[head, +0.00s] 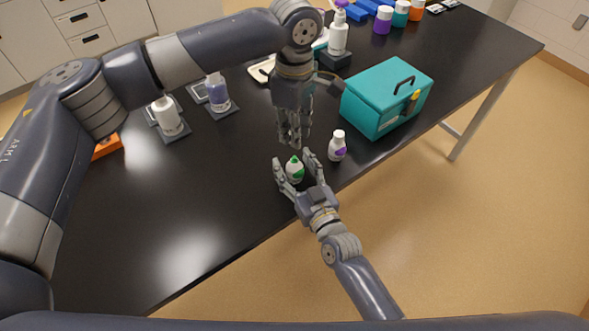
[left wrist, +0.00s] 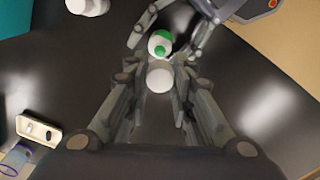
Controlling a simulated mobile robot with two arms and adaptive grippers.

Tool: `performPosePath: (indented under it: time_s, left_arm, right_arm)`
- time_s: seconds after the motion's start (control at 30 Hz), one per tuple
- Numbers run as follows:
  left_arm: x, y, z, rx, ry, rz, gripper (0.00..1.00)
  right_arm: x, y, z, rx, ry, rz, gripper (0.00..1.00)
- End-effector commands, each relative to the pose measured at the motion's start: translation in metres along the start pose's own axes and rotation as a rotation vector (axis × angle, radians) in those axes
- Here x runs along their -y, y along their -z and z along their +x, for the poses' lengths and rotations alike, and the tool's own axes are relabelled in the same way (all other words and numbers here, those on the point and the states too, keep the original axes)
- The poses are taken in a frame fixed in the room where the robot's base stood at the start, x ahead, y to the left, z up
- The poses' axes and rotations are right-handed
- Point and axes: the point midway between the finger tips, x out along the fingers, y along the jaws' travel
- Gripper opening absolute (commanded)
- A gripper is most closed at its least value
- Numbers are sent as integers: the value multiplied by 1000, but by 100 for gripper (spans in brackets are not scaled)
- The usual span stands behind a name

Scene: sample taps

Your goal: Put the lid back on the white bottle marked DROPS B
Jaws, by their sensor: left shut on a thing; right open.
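A small white bottle (head: 294,172) with a green label and a green tip on top stands upright near the table's front edge. It also shows in the left wrist view (left wrist: 158,43). I cannot read its marking. My right gripper (head: 293,168) is open, with its fingers on both sides of this bottle. My left gripper (head: 295,143) points down above and slightly behind the bottle. It is shut on a round white lid (left wrist: 160,77), which the fingers hide in the head view. The lid is apart from the bottle, as far as I can tell.
A white bottle with a purple label (head: 337,147) stands close on the right, capped. A teal box (head: 385,98) with a handle is behind it. A small tray (head: 262,69) and bottles on dark stands (head: 172,128) are farther back. The table front left is clear.

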Motion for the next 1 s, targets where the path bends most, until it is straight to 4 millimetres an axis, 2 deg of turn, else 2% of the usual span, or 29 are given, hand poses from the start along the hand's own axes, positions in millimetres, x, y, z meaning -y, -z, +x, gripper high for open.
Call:
performPosePath:
  time_s: [0.03,0.27,0.43,0.73,1.0]
  left_arm:
    - [0,0,0,0,0,0,14]
    - [0,0,0,0,0,0,14]
    - [0,0,5,1,2,0,14]
    - [0,-1,46,0,3,-1,14]
    - [0,-1,50,-1,1,0,14]
  right_arm:
    - [0,0,0,0,0,0,53]
    - [0,0,0,0,0,0,0]
    - [0,0,0,0,0,-1,0]
    - [0,0,0,0,0,-1,0]
    - [0,0,0,0,0,0,0]
